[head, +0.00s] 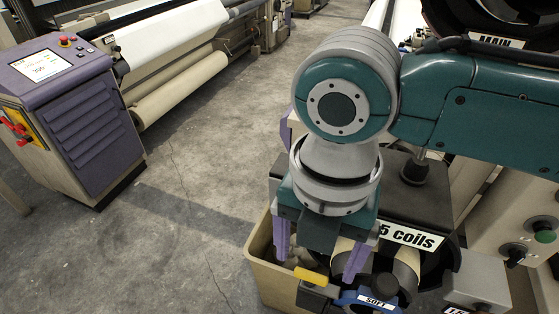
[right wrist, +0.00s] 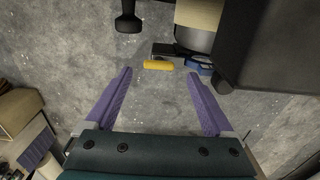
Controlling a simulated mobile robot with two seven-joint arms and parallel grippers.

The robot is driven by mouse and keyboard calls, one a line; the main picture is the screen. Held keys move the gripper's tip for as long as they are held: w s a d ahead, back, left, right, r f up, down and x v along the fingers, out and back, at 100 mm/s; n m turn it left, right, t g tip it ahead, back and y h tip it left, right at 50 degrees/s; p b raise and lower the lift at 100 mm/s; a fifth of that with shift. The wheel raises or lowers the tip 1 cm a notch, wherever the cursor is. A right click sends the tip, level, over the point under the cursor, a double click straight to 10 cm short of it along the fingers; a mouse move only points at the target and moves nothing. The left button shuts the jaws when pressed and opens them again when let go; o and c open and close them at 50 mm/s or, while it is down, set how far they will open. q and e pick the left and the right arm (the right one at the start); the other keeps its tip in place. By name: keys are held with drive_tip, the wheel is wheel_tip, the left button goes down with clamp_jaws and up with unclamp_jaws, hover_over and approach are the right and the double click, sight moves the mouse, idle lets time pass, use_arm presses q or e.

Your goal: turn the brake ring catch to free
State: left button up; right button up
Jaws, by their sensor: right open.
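The catch shows as a small yellow bar (head: 311,276) on a dark block beside the blue brake ring (head: 368,300), which carries a SOFT label. In the right wrist view the yellow catch (right wrist: 158,65) lies crosswise just ahead of the fingertips, with the blue ring (right wrist: 200,67) to its right. My right gripper (head: 316,270) points down over the catch, with its purple fingers apart. In the right wrist view my gripper (right wrist: 160,74) is open and nothing is held between its fingers. I cannot tell whether a finger touches the catch. My left gripper is not in view.
A black housing labelled "5 coils" (head: 412,236) stands close right of the gripper. A beige bin (head: 277,284) is below. A grey box (head: 478,280) and a panel with knobs (head: 542,236) are at right. Floor (head: 190,210) is clear to the left.

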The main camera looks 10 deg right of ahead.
sight(311, 275)
drive_tip(key=shift+f, duration=1.75)
drive_tip(key=shift+c, duration=0.3)
drive_tip(key=c, duration=1.3)
drive_tip(key=shift+a+r, duration=0.1)
